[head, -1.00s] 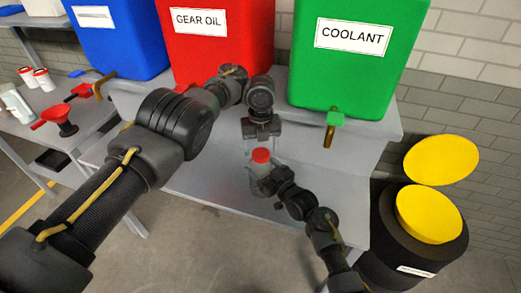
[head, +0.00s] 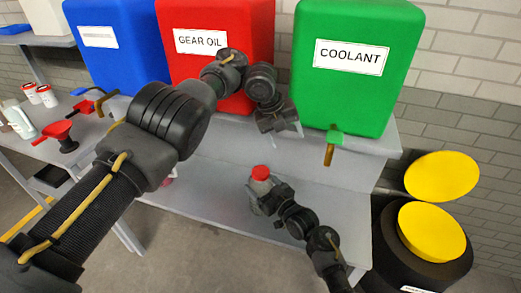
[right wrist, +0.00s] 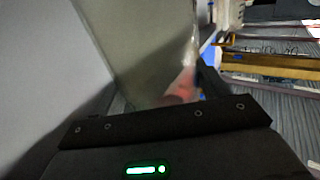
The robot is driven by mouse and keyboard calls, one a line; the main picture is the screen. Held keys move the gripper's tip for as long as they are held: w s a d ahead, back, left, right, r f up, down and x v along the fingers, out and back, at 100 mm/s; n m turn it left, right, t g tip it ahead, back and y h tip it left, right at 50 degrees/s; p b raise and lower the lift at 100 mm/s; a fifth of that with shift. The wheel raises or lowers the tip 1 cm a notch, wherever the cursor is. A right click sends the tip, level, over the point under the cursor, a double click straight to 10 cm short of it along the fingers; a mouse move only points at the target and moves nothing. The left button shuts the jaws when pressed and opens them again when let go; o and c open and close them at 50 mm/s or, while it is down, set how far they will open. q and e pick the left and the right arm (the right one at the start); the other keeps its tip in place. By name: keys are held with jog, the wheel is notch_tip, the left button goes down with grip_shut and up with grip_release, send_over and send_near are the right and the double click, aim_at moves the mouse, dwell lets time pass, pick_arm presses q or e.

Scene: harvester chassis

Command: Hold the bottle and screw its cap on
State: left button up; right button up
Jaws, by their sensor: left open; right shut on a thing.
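A small greyish bottle (head: 259,188) stands roughly upright, with a red cap (head: 261,172) on its top. I cannot tell how tightly the cap sits. My right gripper (head: 265,199) is shut on the bottle and holds it in front of the grey bench. In the right wrist view, a blurred reddish, pale shape (right wrist: 183,85) lies beyond the gripper. My left gripper (head: 284,126) is open and empty. It is above and slightly right of the cap, tilted, with a clear gap between them.
Blue (head: 118,45), red (head: 216,75) and green (head: 355,75) tanks stand on the bench; the green one has a spout (head: 331,150). A red funnel (head: 64,137) and several containers are on the left table. A black drum (head: 408,255) with yellow top stands right.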

pick_arm(q)
jog(key=d+r+h, duration=0.1)
jog(key=d+r, duration=0.1)
jog(key=d+r+h, duration=0.1)
jog(key=d+r, duration=0.1)
jog(key=r, duration=0.1)
jog(key=d+r+h, duration=0.1)
jog(key=d+r, duration=0.1)
jog(key=r, duration=0.1)
jog(key=shift+m+t, duration=0.3)
jog(key=shift+d+r, duration=0.1)
jog(key=shift+d, duration=0.15)
jog(key=a+f+n+y, duration=0.2)
jog(key=a+f+n, duration=0.1)
jog(key=a, duration=0.1)
jog(key=s+a+f+n+g+y, duration=0.1)
jog(key=a+f+n+y, duration=0.1)
jog(key=a+f, duration=0.2)
jog(key=s+a+f+n+g+y, duration=0.1)
jog(key=a+f+n+y, duration=0.2)
jog(key=a+f, duration=0.1)
jog(key=shift+s+a+n, duration=0.2)
jog(key=shift+a+n, duration=0.1)
jog(key=shift+a, duration=0.05)
jog(key=shift+a+f, duration=0.15)
jog(key=shift+a, duration=0.25)
